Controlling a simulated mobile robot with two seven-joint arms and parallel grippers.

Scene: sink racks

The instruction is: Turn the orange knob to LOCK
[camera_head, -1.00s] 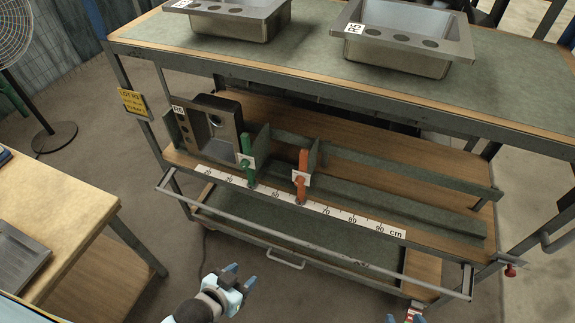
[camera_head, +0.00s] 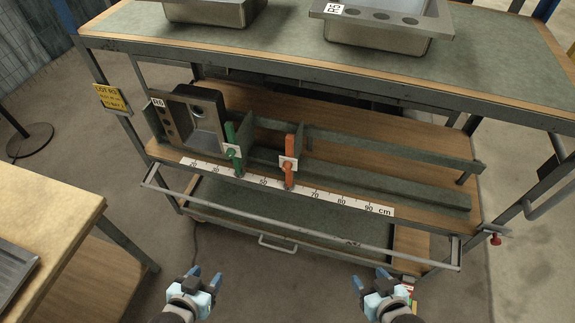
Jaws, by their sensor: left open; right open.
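The orange knob (camera_head: 290,156) is an upright lever with a small white plate, set at the front of the rack's middle shelf, just above the white ruler strip (camera_head: 300,191). A similar green knob (camera_head: 231,149) stands to its left. Any LOCK marking is too small to read. My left gripper (camera_head: 204,274) is open and empty at the bottom, in front of the rack and below the knobs. My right gripper (camera_head: 369,276) is open and empty at the bottom, right of the orange knob. Both are well apart from the knobs.
A grey rail (camera_head: 290,226) runs across the rack's front between my grippers and the shelf. A sink labelled R6 (camera_head: 196,117) stands at the shelf's left end. More sinks sit on the top shelf (camera_head: 285,35). A wooden table (camera_head: 45,215) is at left.

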